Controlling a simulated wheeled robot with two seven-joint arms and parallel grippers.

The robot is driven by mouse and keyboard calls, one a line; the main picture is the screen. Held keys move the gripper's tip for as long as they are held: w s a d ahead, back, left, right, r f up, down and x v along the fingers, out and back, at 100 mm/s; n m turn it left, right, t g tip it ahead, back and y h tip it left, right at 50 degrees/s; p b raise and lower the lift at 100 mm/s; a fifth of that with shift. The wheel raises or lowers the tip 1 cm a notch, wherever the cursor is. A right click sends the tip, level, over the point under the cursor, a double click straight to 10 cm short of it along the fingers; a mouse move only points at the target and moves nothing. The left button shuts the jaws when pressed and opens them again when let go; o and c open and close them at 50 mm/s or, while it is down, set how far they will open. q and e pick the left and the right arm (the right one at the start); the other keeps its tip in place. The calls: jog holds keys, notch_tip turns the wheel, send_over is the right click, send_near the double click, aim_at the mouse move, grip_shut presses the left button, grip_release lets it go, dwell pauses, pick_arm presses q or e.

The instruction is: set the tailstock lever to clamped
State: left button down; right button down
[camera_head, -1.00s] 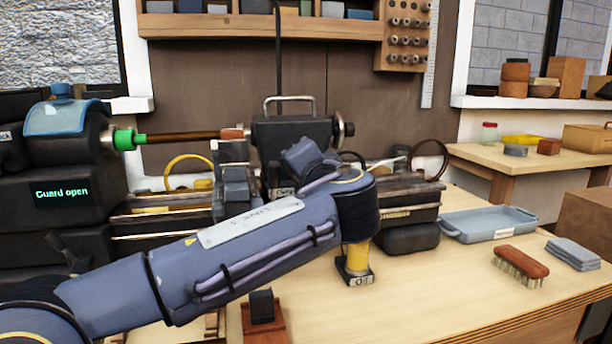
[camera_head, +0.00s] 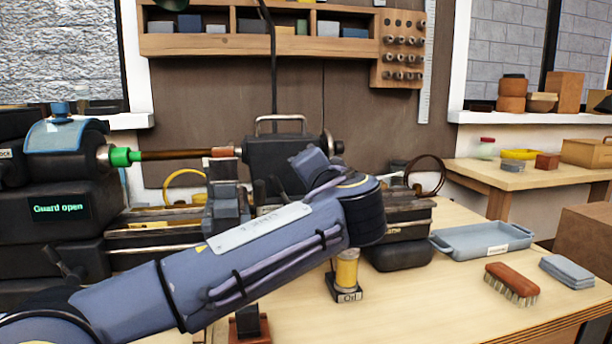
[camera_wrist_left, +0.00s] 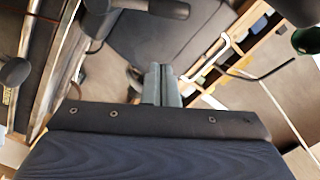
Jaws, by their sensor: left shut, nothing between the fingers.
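The dark tailstock (camera_head: 285,152) stands on the lathe bed with a handle loop on top and a handwheel on its right. In the head view my left arm crosses in front of its lower part, and I cannot make out the lever there. My left gripper is hidden in that view. In the left wrist view the left gripper (camera_wrist_left: 163,72) is shut, its two grey fingers together and empty. A black rod with a rounded end (camera_wrist_left: 168,8) lies beyond the fingertips. I cannot tell whether it is the tailstock lever, or how the lever is set. My right gripper is not in view.
The green-collared chuck end (camera_head: 122,157) holds a brown rod reaching toward the tailstock. An oil pot (camera_head: 347,272) stands just below my left arm. A blue tray (camera_head: 485,243), a brush (camera_head: 512,283) and folded cloths (camera_head: 572,271) lie at right. The bench between is clear.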

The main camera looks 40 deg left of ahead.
pick_arm(q)
jog(key=v, duration=1)
jog(key=shift+a+f, duration=0.1)
jog(key=shift+f, duration=0.05)
